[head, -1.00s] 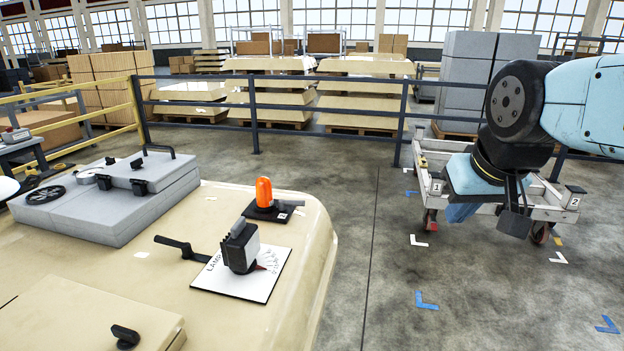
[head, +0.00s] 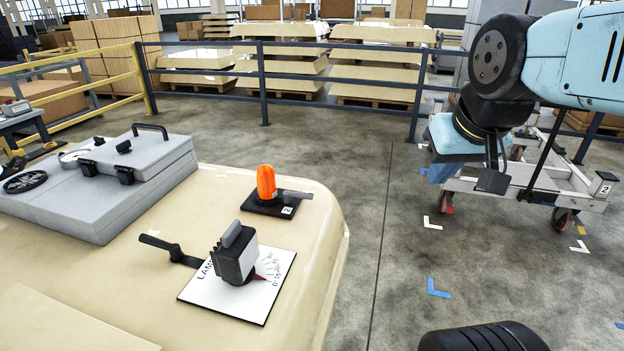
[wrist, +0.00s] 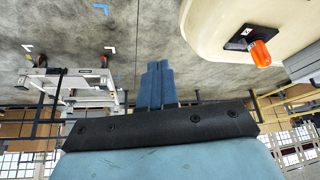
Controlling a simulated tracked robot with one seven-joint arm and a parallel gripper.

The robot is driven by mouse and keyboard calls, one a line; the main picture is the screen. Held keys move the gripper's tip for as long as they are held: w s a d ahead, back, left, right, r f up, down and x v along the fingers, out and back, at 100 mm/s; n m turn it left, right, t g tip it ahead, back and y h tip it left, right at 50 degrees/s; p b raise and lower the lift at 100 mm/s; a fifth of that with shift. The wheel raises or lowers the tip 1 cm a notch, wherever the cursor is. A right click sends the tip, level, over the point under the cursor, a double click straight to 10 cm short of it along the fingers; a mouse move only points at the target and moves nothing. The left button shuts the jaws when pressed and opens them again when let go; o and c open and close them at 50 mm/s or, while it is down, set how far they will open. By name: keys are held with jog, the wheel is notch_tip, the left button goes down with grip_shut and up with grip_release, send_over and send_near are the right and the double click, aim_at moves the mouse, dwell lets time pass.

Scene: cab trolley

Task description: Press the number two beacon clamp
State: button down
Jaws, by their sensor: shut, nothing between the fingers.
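The orange beacon (head: 266,183) stands upright on a black base (head: 262,206) on the cream cab roof. A white label marked 2 (head: 287,210) is on the base. A grey clamp lever (head: 297,194) sticks out to the right of the beacon. The beacon (wrist: 262,52) and its label (wrist: 247,31) also show at upper right in the wrist view, where the lever is not clear. My gripper (head: 440,172) hangs over the floor to the right of the roof, well apart from the beacon. Its blue fingers (wrist: 157,85) are together and empty in the wrist view.
A lamp switch box (head: 236,258) on a white plate and a black lever (head: 170,249) are in front of the beacon. A grey lidded case (head: 100,190) is at left. A wheeled trolley (head: 520,187) stands behind my gripper. The floor between roof and trolley is clear.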

jog(key=w+a+n+g+y, duration=0.1)
jog(key=w+a+n+g, duration=0.15)
jog(key=w, duration=0.25)
jog(key=w+a+f+n+g+y, duration=0.1)
jog(key=w+a+n, duration=0.15)
jog(key=w, duration=0.35)
jog(key=w+a+n+g+y, duration=0.1)
jog(key=w+n+g, duration=0.15)
jog(key=w, duration=0.25)
jog(key=w+a+f+n+g+y, duration=0.3)
jog(key=w+f+n, duration=0.4)
jog(key=w, duration=0.8)
notch_tip(320, 180, down, 3)
jog(key=shift+w+a+n+y, duration=0.35)
jog(key=shift+a+y, duration=0.15)
jog(key=shift+a, duration=0.5)
jog(key=shift+s+f, duration=0.1)
jog(key=shift+g, duration=0.3)
jog(key=x, duration=1)
jog(key=shift+s+a+r, duration=0.2)
jog(key=shift+s, duration=0.35)
jog(key=shift+s+a+r, duration=0.15)
jog(key=shift+s+a, duration=0.1)
jog(key=shift+s, duration=0.3)
jog(key=shift+s+a+r, duration=0.1)
jog(key=shift+s+a, duration=0.15)
jog(key=shift+s, duration=0.45)
